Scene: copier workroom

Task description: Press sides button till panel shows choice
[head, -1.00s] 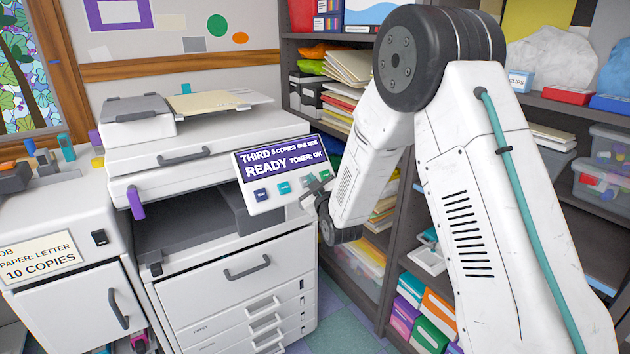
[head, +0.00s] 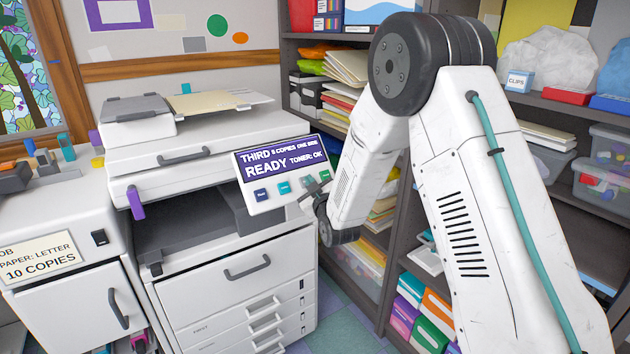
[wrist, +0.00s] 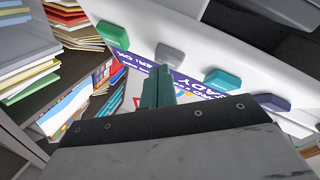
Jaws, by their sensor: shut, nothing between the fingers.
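The copier's tilted panel (head: 282,165) reads "THIRD", a copy count too small to be sure of, "ONE SIDE", and "READY TONER: OK". Below the text is a row of buttons: blue (head: 261,195), teal (head: 285,188), grey and green (head: 325,175). Their labels are too small to read. My gripper (head: 311,187) is shut and empty, at the panel's right part, partly covering the grey button. In the wrist view, the shut fingertips (wrist: 159,73) lie just below the grey button (wrist: 170,55), between green (wrist: 113,35) and teal (wrist: 222,79). I cannot tell whether they touch it.
A job card (head: 41,257) on the white cabinet at left reads "PAPER: LETTER" and "10 COPIES"; its left edge is cut off. The copier's lid (head: 190,143) is behind the panel. Shelves (head: 395,275) with papers and bins stand close on the right, behind my arm.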

